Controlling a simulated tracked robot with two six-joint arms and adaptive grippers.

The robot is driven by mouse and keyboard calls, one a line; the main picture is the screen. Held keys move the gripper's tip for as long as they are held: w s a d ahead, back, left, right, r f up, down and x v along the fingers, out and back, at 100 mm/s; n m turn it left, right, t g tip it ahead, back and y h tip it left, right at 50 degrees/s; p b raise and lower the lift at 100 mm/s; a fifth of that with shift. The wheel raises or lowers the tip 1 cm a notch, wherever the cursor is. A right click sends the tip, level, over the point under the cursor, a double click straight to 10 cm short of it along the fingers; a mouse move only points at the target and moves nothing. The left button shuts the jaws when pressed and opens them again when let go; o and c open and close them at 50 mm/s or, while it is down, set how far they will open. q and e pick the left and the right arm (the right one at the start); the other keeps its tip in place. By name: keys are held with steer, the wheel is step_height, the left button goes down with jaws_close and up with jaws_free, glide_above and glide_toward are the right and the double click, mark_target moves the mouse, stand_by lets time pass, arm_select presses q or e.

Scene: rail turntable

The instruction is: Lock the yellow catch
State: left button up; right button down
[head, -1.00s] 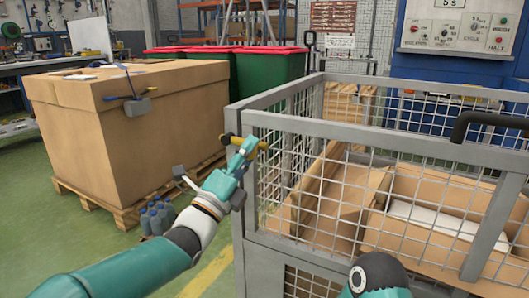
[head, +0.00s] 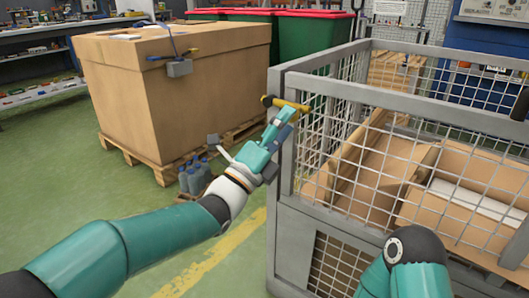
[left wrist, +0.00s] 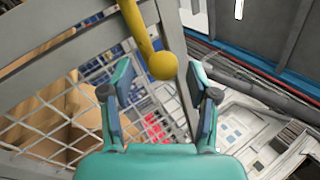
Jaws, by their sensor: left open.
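The yellow catch (head: 287,104) is a bar at the upper corner of the grey mesh cage (head: 432,120). My left gripper (head: 287,114) is open at the catch, its fingers just below the bar in the head view. In the left wrist view, the yellow catch (left wrist: 136,24) comes down from the top, and its round knob end lies between the spread fingertips of my left gripper (left wrist: 161,76). Whether a finger touches it I cannot tell. My right arm shows at the bottom right of the head view, but its gripper is out of view.
The cage holds open cardboard boxes (head: 465,180). A large cardboard box (head: 165,90) stands on a wooden pallet (head: 165,172) to the left, with several bottles (head: 192,180) in front. Green bins (head: 300,40) with red lids stand behind. Green floor is free at the left.

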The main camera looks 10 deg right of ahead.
arm_select(q)
steer(key=v, duration=0.9)
steer(key=shift+a+f, duration=0.2)
steer(key=shift+s, duration=0.1)
